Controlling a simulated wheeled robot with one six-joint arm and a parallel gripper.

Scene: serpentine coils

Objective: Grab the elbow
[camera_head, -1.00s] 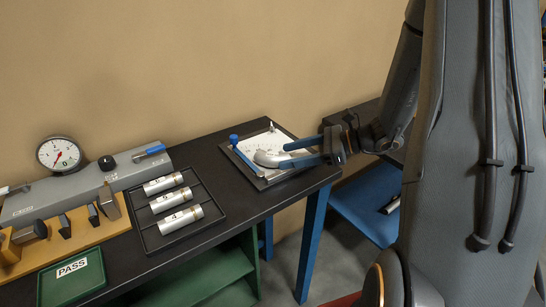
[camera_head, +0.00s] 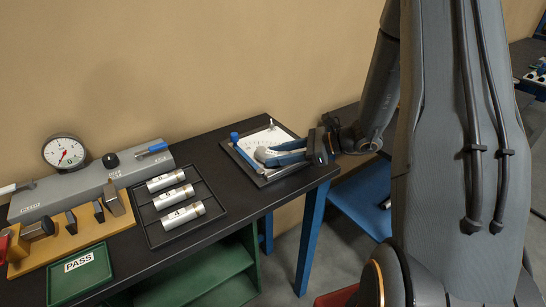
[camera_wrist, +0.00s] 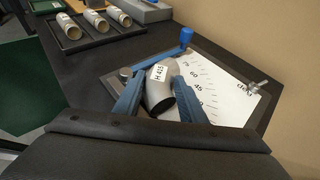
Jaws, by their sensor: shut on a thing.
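The elbow (camera_wrist: 158,88) is a short, bent silver-grey pipe with a white label reading H 415 and a dark open end facing the wrist camera. It is at the angle-marked white board (camera_wrist: 215,95). My gripper (camera_wrist: 155,97) has its two blue fingers on either side of the elbow, shut on it. In the head view my gripper (camera_head: 287,153) reaches in from the right over the board, and the elbow (camera_head: 263,154) shows at the fingertips. Whether the elbow touches the board cannot be told.
A blue-knobbed lever (camera_head: 235,137) stands at the board's left edge. A black rack (camera_head: 151,218) holds three labelled tubes. A grey device with a dial gauge (camera_head: 64,153), a wooden block holder and a green PASS tray (camera_head: 82,270) are further left. The table's right edge is close.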

